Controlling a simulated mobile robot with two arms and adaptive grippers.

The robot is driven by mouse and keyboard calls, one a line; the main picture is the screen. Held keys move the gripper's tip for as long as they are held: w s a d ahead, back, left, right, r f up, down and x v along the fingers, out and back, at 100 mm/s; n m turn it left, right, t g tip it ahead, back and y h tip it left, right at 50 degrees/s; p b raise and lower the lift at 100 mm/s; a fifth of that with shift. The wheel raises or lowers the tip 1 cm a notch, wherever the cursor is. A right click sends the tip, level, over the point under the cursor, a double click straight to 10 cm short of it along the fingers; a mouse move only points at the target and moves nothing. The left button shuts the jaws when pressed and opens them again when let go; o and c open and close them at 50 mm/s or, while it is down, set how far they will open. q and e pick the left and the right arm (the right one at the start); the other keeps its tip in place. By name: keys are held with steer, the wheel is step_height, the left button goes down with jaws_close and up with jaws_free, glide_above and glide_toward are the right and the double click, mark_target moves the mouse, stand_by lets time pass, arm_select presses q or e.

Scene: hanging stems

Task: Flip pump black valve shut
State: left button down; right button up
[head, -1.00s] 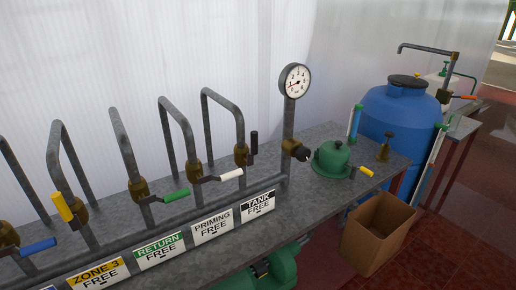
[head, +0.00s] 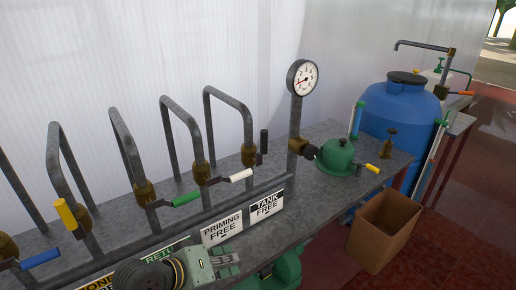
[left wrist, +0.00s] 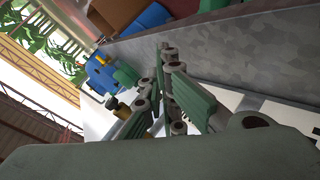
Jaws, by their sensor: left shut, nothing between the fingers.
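The black-handled valve (head: 249,156) has a brass body at the foot of the rightmost bent pipe in the head view. Its black lever (head: 264,141) stands upright, just right of the body. The TANK FREE label (head: 267,204) is on the rail below it. My left gripper (head: 230,262) is at the bottom of the head view, in front of the labels, below and apart from the valve. Its fingers are shut and empty; they also show in the left wrist view (left wrist: 167,58). I cannot make out the black lever there. My right gripper is not in view.
White (head: 240,175), green (head: 186,199), yellow (head: 65,213) and blue (head: 40,258) levers line the row to the left. A gauge (head: 302,77) on a post stands to the right. Beyond are a green domed unit (head: 337,155), a blue barrel (head: 397,120) and a cardboard box (head: 383,232).

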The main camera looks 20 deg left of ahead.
arm_select(q)
steer(key=w+a+r+n+t+h, duration=0.1)
steer(key=w+a+r+n+t, duration=0.1)
steer(key=r, duration=0.4)
steer(key=w+a+r+n+t+h, duration=0.1)
steer(key=w+a+r+n+t, duration=0.1)
steer(key=w+r, duration=0.2)
steer(key=w+a+r+n+t, duration=0.2)
steer(key=w+r+n, duration=0.1)
steer(key=r, duration=0.6)
steer(key=shift+w+a+r+h, duration=0.15)
steer(key=shift+w+a+h, duration=0.05)
steer(key=shift+w+h, duration=0.2)
steer(key=shift+w, duration=0.1)
steer(key=p, duration=0.4)
glide_toward(262, 148)
steer(key=x, duration=0.3)
steer(key=r+x, duration=0.1)
steer(key=x, duration=0.2)
steer(key=shift+w+a+r, duration=0.1)
steer(key=shift+a+r, duration=0.05)
steer(key=shift+r, duration=0.05)
steer(key=shift+w+d+f, duration=0.1)
steer(key=shift+w+d, duration=0.15)
steer(key=shift+w, duration=0.2)
